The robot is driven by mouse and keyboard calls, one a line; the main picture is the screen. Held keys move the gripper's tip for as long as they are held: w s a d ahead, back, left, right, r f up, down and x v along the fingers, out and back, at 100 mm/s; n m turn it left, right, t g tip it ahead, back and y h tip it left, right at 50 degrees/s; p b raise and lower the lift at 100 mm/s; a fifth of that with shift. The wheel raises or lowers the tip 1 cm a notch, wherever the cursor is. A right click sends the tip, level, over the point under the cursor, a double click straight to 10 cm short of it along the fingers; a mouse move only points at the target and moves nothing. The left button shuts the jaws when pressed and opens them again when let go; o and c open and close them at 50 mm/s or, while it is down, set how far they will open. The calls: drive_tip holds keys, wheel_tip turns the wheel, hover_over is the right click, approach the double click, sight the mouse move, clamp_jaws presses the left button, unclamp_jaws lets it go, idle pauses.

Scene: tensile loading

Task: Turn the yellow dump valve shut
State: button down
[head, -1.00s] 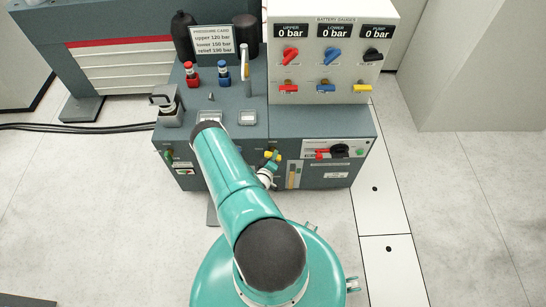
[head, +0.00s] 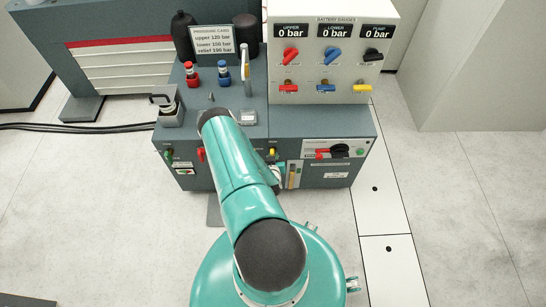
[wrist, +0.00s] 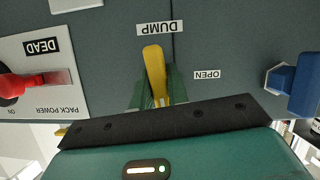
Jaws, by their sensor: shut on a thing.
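The yellow dump valve handle (wrist: 154,62) is in the middle of the wrist view, below the upside-down DUMP label. It stands nearly upright in that picture, with an OPEN label to its right. My gripper (wrist: 157,92) has its green fingers on both sides of the handle and is shut on it. In the head view the yellow handle (head: 271,152) shows small on the bench front, just right of my arm. My fingers are mostly hidden there behind the arm.
In the wrist view a blue handle (wrist: 292,84) is at right and a red pack power switch (wrist: 35,85) at left, beside a DEAD tag. In the head view, a red handle (head: 201,154) and a green handle (head: 168,153) are left of my arm. Gauges read 0 bar.

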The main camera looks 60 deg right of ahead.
drive_tip(key=shift+m, duration=0.4)
idle(0.3)
drive_tip(key=c, duration=1.4)
unclamp_jaws()
drive_tip(key=shift+t, duration=0.3)
drive_tip(key=shift+o, duration=0.2)
drive_tip(key=v, duration=1.3)
drive_tip(key=shift+a+r, duration=0.25)
drive_tip(key=shift+r, duration=0.1)
drive_tip(key=shift+s, duration=0.15)
